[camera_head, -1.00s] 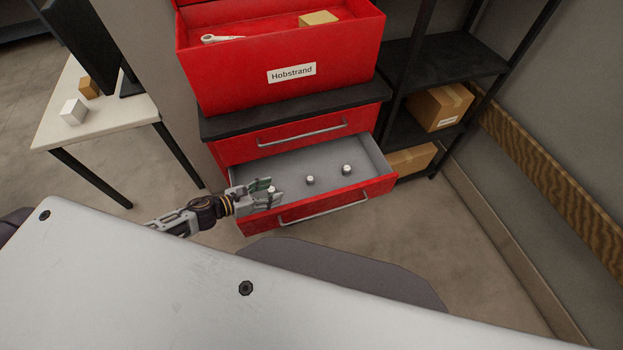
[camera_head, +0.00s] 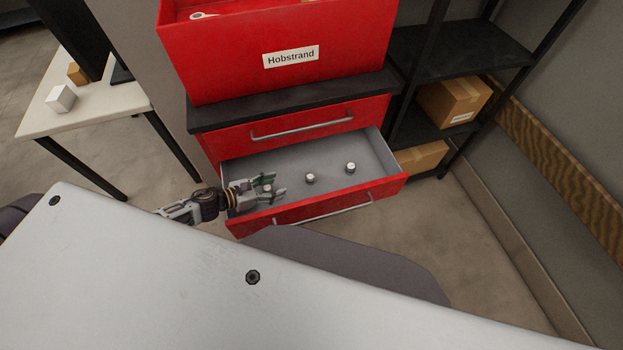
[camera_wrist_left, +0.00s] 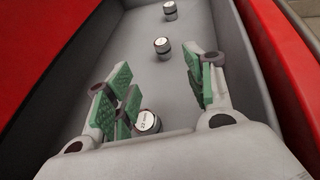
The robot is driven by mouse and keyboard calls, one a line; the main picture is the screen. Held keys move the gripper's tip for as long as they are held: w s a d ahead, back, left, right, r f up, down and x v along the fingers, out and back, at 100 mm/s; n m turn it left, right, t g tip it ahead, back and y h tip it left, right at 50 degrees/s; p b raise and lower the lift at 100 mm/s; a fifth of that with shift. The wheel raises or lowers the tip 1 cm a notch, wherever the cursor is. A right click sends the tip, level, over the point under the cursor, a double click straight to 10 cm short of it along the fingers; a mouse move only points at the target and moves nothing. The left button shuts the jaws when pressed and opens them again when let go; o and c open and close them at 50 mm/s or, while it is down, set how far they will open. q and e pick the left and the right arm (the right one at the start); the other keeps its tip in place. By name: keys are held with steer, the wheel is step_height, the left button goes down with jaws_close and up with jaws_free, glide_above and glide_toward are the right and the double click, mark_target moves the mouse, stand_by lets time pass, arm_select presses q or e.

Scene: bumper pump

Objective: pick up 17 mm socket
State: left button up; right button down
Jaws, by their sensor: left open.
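Three small silver sockets lie in the open grey-lined drawer (camera_head: 285,167) of the red cabinet: the near-left one (camera_wrist_left: 147,122), a middle one (camera_head: 310,178) and a far-right one (camera_head: 350,167). The middle one (camera_wrist_left: 162,46) and far one (camera_wrist_left: 170,10) also show in the left wrist view. Their marks are too small to read, so I cannot tell which is 17 mm. My left gripper (camera_head: 272,187) is open at the drawer's left end. In the wrist view its green-padded fingers stand either side of the near-left socket, which is closer to the left finger. My right gripper is out of view.
The drawer's red front (camera_head: 320,207) and side walls bound the space around the gripper. A closed drawer (camera_head: 300,128) and a red box labelled Hobstrand (camera_head: 220,60) are above. A black shelf (camera_head: 450,50) with cartons stands right, a white table (camera_head: 95,105) left.

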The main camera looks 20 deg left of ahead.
arm_select(q)
steer(key=shift+w+f, duration=0.2)
steer(key=shift+f, duration=0.1)
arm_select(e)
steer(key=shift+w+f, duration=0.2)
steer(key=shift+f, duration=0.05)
arm_select(q)
steer(key=shift+s+r, duration=0.1)
steer(key=shift+d, duration=0.1)
glide_toward(310, 179)
steer(key=shift+w+f, duration=0.35)
steer(key=shift+w, duration=0.2)
steer(key=shift+w+f, duration=0.3)
steer(key=shift+w, duration=0.25)
steer(key=shift+x, duration=0.8)
steer(key=shift+w+d+f, duration=0.15)
steer(key=shift+w+d, duration=0.05)
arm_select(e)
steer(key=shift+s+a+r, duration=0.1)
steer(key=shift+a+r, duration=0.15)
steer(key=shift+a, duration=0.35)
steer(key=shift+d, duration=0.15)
